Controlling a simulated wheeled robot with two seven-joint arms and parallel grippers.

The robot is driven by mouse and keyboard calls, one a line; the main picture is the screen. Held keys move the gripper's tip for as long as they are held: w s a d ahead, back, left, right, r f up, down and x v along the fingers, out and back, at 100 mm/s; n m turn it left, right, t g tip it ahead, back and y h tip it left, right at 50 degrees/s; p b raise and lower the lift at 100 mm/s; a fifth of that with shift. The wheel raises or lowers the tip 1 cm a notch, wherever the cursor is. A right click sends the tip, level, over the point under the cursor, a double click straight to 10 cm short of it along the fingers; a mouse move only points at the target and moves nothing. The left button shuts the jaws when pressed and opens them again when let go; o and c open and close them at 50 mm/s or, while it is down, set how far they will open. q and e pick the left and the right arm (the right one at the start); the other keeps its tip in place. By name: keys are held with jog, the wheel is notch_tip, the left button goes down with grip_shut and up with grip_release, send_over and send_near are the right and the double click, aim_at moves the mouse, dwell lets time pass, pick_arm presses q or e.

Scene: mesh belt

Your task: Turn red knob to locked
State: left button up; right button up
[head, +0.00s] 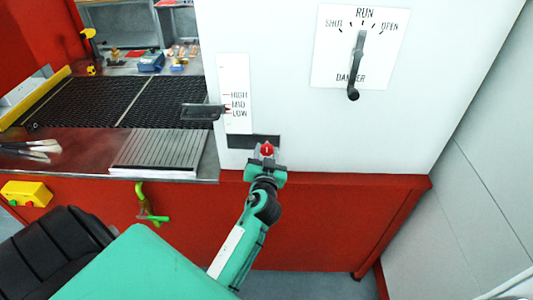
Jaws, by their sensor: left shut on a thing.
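The red knob (266,149) sits at the lower part of the white cabinet front (290,60), beside a dark strip (252,141). It is small, with a pale mark on its face; I cannot read its setting. My left gripper (266,159), on a green arm coming up from below, is at the knob and shut on it. The fingers partly cover the knob. My right gripper is not in view.
A black handle hangs down on the RUN/OPEN/DANGER dial plate (336,66). A dark lever (203,112) sticks out left by the HIGH/MID/LOW scale (235,82). The black mesh belt (110,100) and a grey ribbed plate (155,151) lie left. A yellow box (26,193) is on the red front.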

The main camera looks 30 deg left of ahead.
pick_arm(q)
jog(key=shift+m, duration=0.6)
jog(key=m, duration=0.2)
jog(key=shift+m, duration=0.3)
jog(key=m+p, duration=0.1)
jog(key=m, duration=0.4)
jog(key=m+p, duration=0.1)
jog(key=m, duration=0.4)
jog(key=shift+m+p, duration=0.3)
jog(key=shift+p, duration=0.05)
jog(key=shift+m+p, duration=0.5)
jog(key=shift+m, duration=1)
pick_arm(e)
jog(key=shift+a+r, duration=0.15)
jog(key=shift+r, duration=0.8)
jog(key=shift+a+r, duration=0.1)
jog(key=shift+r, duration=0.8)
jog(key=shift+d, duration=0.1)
pick_arm(q)
jog(key=o, duration=1)
jog(key=shift+f, duration=0.1)
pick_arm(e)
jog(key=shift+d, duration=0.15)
